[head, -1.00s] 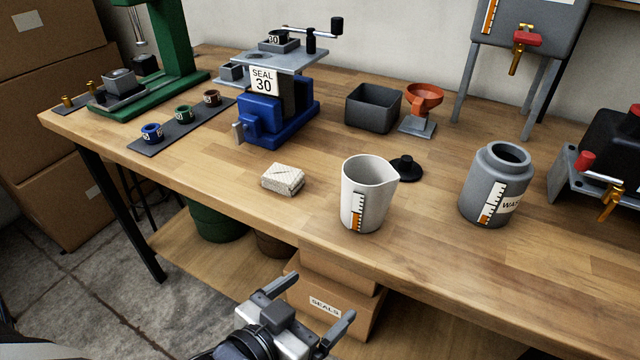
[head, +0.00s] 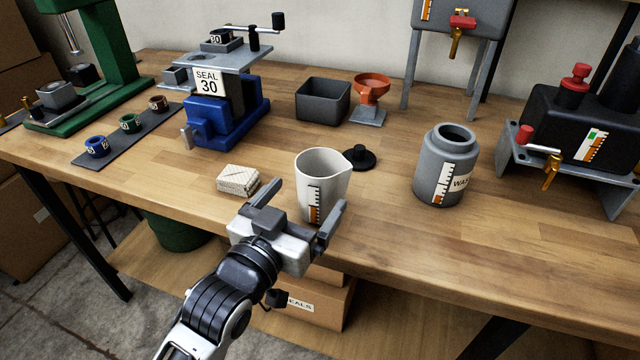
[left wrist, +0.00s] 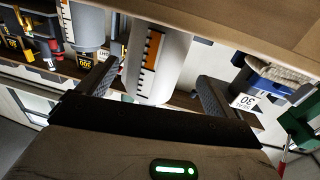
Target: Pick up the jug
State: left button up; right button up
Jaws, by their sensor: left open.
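The jug is a light grey measuring jug (head: 327,172) with a pouring lip and an orange and white scale. It stands upright near the front edge of the bench. My left gripper (head: 309,193) is open and empty, just in front of the jug, its fingers pointing towards it. In the left wrist view, which is upside down, the jug (left wrist: 165,65) shows between the two spread fingers (left wrist: 157,72). I cannot tell whether a finger touches it. My right gripper is in neither view.
A folded cloth (head: 238,180) lies left of the jug and a black lid (head: 359,158) lies behind it. A grey canister (head: 446,165) stands to the right. A blue press (head: 222,118) stands at the back left. The bench (head: 390,235) is clear at the front right.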

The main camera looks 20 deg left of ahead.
aim_at(320, 163)
pick_arm(q)
jog(key=w, duration=0.2)
jog(key=w+d, duration=0.1)
jog(key=w, duration=0.1)
jog(key=shift+w+d, duration=0.2)
jog(key=shift+w, duration=0.1)
jog(key=c, duration=1.5)
jog(key=shift+o, duration=0.2)
jog(key=shift+r, duration=0.15)
notch_tip(320, 163, up, 10)
jog(key=shift+f+p, duration=0.1)
jog(key=shift+p, duration=0.95)
